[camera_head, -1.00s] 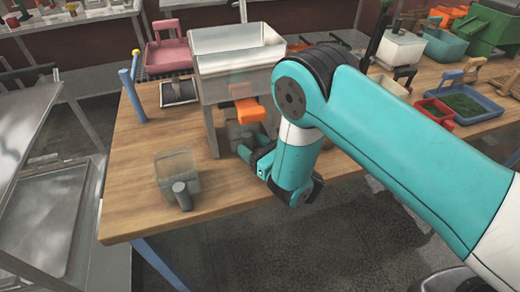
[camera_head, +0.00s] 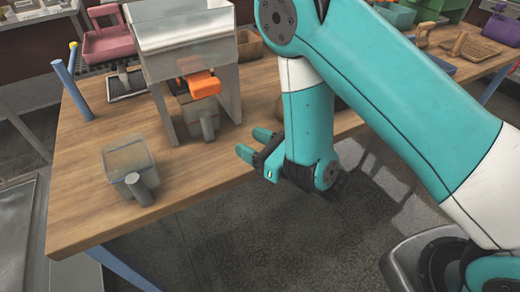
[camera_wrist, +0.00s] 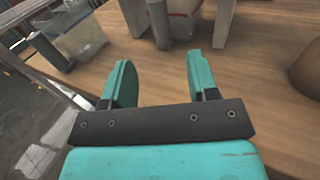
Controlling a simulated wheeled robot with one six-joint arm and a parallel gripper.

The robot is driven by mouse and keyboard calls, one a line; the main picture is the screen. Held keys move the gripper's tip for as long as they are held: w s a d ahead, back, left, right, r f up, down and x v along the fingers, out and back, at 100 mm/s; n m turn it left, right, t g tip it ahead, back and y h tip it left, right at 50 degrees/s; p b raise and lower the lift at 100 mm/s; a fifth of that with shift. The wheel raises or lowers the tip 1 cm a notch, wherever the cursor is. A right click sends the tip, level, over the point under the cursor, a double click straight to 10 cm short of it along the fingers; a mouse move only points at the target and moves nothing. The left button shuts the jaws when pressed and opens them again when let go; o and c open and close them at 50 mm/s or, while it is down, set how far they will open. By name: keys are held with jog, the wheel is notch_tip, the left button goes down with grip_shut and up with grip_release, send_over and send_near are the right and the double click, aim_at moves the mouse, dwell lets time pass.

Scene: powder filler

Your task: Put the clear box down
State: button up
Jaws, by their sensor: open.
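A clear box (camera_head: 128,158) with a grey upright handle stands on the wooden table near its front left edge. It also shows at the upper left of the wrist view (camera_wrist: 82,40). A second, similar container (camera_head: 190,118) with a grey handle (camera_head: 207,125) stands under the metal powder filler (camera_head: 180,60), below its orange part (camera_head: 200,83). Its lower part and handle show at the top of the wrist view (camera_wrist: 158,22). My gripper (camera_head: 250,143) is open and empty, in front of the filler and apart from both. Its fingers point toward the table in the wrist view (camera_wrist: 157,64).
The filler's metal legs (camera_head: 233,95) flank the second container. A blue post (camera_head: 72,88) stands at the table's left, by a pink bin (camera_head: 107,42). A brown bowl (camera_wrist: 307,70) sits right of my gripper. The front table top (camera_head: 190,170) is clear between box and gripper.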

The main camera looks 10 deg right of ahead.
jog(key=shift+w+d+r+m, duration=0.1)
jog(key=shift+d+r+m, duration=0.05)
jog(key=shift+m, duration=0.15)
jog(key=w+d+r+m+h, duration=0.1)
jog(key=m, duration=0.2)
jog(key=w+d+r+m+h, duration=0.1)
jog(key=w+m+h, duration=0.1)
jog(key=m, duration=0.1)
jog(key=w+d+m+t+h, duration=0.1)
jog(key=m+h, duration=0.1)
jog(key=m, duration=0.2)
jog(key=shift+w+r, duration=0.2)
jog(key=shift+r, duration=0.2)
jog(key=s+d+r+m+g+h, duration=0.1)
jog(key=s+r+m+g, duration=0.5)
jog(key=s+m, duration=0.6)
jog(key=s+d+r+m+g+h, duration=0.2)
jog(key=s+r+m+g, duration=0.5)
jog(key=s+m, duration=0.4)
jog(key=m+g, duration=0.1)
jog(key=m, duration=0.3)
jog(key=shift+s+d+r, duration=0.3)
jog(key=shift+s+d, duration=0.05)
jog(key=shift+s, duration=0.05)
